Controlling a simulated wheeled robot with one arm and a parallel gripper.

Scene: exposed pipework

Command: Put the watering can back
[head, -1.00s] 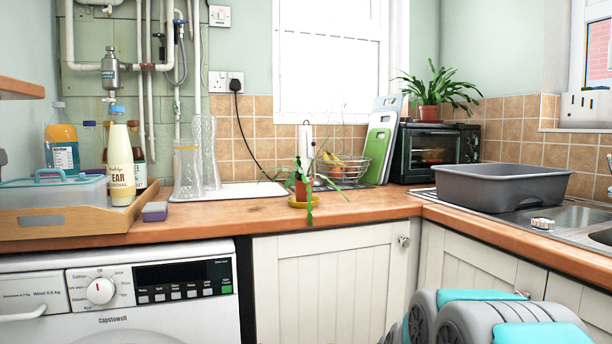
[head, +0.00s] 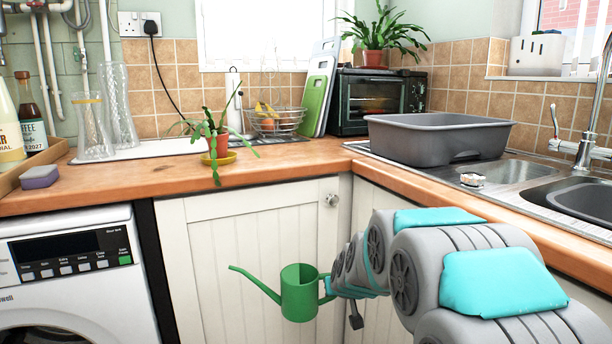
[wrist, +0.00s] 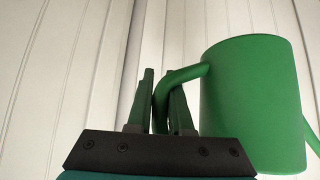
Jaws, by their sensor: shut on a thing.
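The green watering can (head: 299,294) hangs in the air in front of the white cupboard door, below the worktop edge. It is upright, with its long spout pointing left. My gripper (head: 326,286) is at its right side, shut on the handle. In the wrist view, the can's body (wrist: 252,100) is to the right and its handle runs between the fingers of my gripper (wrist: 160,100). The spout is mostly hidden behind the body there.
The wooden worktop (head: 270,176) holds a potted plant (head: 217,145) on a yellow saucer, a wire fruit basket (head: 275,118) and glass vases (head: 95,120). A grey basin (head: 437,137) sits by the sink. A washing machine (head: 70,265) stands left. Bare worktop lies right of the plant.

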